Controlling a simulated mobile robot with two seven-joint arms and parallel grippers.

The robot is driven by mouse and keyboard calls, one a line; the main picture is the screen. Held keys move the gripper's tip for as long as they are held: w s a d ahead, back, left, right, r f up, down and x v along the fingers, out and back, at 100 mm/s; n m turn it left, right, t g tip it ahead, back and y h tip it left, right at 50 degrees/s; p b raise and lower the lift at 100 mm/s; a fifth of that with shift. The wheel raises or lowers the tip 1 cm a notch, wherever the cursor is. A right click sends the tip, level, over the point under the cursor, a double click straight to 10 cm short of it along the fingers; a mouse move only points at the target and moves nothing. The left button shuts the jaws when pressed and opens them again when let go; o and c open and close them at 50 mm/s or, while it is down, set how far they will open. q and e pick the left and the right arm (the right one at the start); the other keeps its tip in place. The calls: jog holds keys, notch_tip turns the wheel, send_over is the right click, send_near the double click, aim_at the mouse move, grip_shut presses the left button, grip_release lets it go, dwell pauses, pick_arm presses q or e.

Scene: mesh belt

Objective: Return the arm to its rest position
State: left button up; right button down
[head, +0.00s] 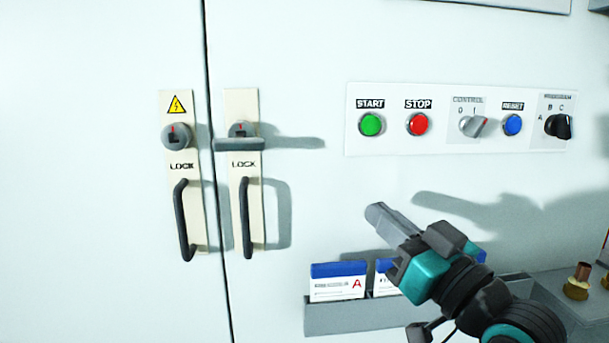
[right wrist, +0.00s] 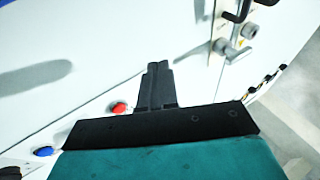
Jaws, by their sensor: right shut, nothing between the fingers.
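My right gripper (head: 378,215) is at the lower middle right of the head view, below the button panel and in front of the card holder. Its fingers are shut with nothing between them, pointing up and left toward the cabinet. In the right wrist view the closed fingers (right wrist: 155,82) point at the white cabinet front, with the red button near them. The gripper appears apart from the panel. My left gripper does not show.
The cabinet (head: 290,50) has two lock plates with dark handles (head: 246,217). A control panel (head: 395,95) carries several buttons and knobs. A grey holder (head: 335,318) with cards sits below. A grey box with a brass fitting (head: 577,284) stands at lower right.

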jog(key=s+d+f+m+g+h, duration=0.1)
jog(key=s+f+g+h, duration=0.25)
jog(key=f, duration=0.85)
jog(key=s+d+f+m+g+h, duration=0.1)
jog(key=s+d+f+g+h, duration=0.3)
jog(key=f, duration=0.8)
jog(key=s+d+f+m+g+h, duration=0.1)
jog(key=s+f+g, duration=0.3)
jog(key=s+f, duration=0.3)
jog(key=s+d+f+g+h, duration=0.1)
jog(key=s+f+g, duration=0.3)
jog(key=s, duration=0.5)
pick_arm(q)
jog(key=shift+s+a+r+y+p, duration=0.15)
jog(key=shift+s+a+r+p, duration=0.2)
jog(key=shift+p, duration=0.5)
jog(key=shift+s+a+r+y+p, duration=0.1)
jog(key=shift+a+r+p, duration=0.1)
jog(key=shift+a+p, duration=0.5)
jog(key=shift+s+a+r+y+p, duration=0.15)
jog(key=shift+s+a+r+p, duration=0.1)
jog(key=shift+p, duration=0.75)
pick_arm(e)
jog(key=w+a+f+t+y, duration=0.1)
jog(key=w+a+f+t, duration=0.2)
jog(key=w+t, duration=0.4)
jog(key=shift+w+f+t+y, duration=0.15)
jog(key=shift+f+t+y, duration=0.2)
jog(key=shift+f, duration=0.15)
jog(key=shift+a, duration=0.1)
